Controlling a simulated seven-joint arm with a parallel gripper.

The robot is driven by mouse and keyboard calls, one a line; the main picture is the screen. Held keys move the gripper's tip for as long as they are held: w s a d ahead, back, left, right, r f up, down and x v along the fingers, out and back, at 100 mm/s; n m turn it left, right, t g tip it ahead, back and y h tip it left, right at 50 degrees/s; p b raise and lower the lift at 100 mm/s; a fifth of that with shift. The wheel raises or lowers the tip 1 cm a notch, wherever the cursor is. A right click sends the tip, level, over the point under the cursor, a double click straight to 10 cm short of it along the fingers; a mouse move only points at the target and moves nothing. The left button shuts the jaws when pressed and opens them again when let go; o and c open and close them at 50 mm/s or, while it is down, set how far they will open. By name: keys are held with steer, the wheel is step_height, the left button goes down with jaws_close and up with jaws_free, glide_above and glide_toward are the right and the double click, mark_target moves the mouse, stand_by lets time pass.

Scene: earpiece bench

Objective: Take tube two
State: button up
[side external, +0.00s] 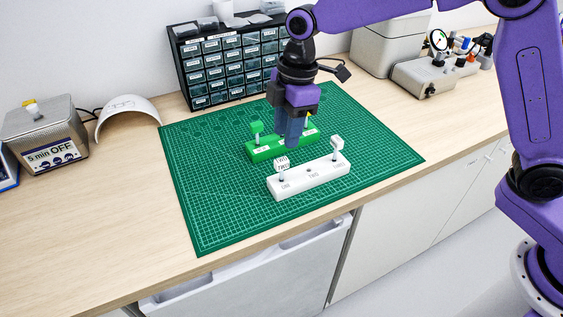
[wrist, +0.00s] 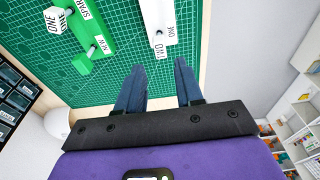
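A white cube-topped tube (side external: 282,163) stands in the slot marked ONE at the left end of the white holder (side external: 308,178); its cap appears to read TWO. In the wrist view the TWO cap (wrist: 159,48) lies ahead of the gap between my fingers. Another white-capped tube (side external: 337,143) stands at the holder's right end; the middle slot is empty. My gripper (side external: 293,144) is above the mat, behind the white holder and in front of the green one. In the wrist view my gripper (wrist: 157,70) is open with nothing between the fingers.
The green holder (side external: 263,153) stands behind, with a green-capped tube (side external: 256,128) at its left. A white cube marked ONE (wrist: 56,19) shows at it in the wrist view. The cutting mat (side external: 210,200) is clear at left. A drawer cabinet (side external: 205,70) stands behind.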

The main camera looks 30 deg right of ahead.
mark_target(282, 159)
steer(key=shift+a+f, duration=0.25)
steer(key=shift+f, duration=1.4)
steer(key=shift+a+f, duration=0.2)
steer(key=shift+f, duration=1.45)
steer(key=shift+c, duration=0.3)
jaws_close()
steer(key=shift+r, duration=1.55)
steer(key=shift+r, duration=2.45)
